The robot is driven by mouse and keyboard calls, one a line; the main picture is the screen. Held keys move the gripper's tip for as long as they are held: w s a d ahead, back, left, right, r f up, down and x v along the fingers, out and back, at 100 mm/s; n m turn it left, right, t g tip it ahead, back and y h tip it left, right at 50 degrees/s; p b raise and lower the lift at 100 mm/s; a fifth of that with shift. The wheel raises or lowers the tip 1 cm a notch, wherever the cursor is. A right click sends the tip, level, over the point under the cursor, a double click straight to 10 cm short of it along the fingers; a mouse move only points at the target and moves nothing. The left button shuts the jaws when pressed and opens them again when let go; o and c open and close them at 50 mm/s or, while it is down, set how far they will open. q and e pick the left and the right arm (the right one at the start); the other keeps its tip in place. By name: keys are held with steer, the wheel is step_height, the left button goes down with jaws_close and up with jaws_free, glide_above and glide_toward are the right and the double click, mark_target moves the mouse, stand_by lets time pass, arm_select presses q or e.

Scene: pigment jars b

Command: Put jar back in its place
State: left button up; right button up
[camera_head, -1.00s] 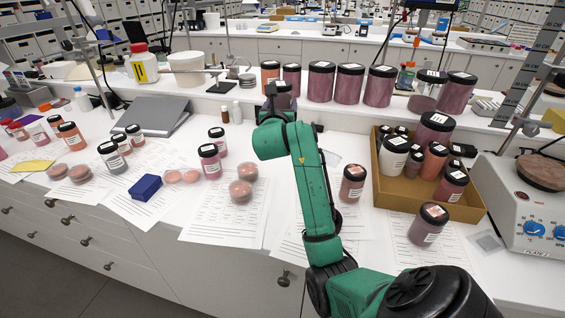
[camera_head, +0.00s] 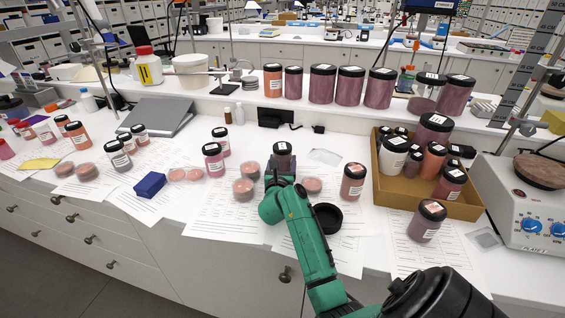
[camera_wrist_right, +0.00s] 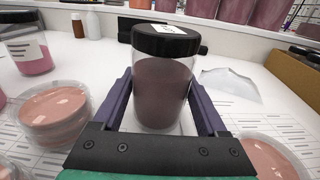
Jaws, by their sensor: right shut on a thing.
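A jar of dark mauve pigment with a black lid (camera_head: 283,149) is in my right gripper (camera_head: 281,172), over the printed sheets mid-counter. In the right wrist view the jar (camera_wrist_right: 163,90) looks upright between the two purple-grey fingers of my right gripper (camera_wrist_right: 165,108), which are shut on its sides. Whether its base touches the sheet is hard to tell. My left gripper is out of view. A row of pigment jars stands on the raised back shelf, including an orange jar (camera_head: 272,82), a small mauve jar (camera_head: 293,83) and large mauve jars (camera_head: 321,84).
Petri dishes of pink powder (camera_head: 243,188) (camera_head: 312,186) lie on either side of my gripper. A black round dish or lid (camera_head: 327,217) lies beside my arm. A reddish jar (camera_head: 353,182) and a cardboard tray of jars (camera_head: 462,208) stand to the right. A black box (camera_head: 275,117) stands behind.

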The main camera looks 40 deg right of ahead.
steer(key=o, duration=1.4)
steer(key=shift+o, duration=0.2)
steer(key=shift+s+a, duration=0.15)
steer(key=shift+a, duration=0.05)
steer(key=b+v, duration=0.1)
steer(key=v, duration=1)
steer(key=shift+s+b, duration=0.1)
steer(key=shift+b, duration=0.2)
steer(key=shift+s+a+r, duration=0.1)
steer(key=shift+a, duration=0.05)
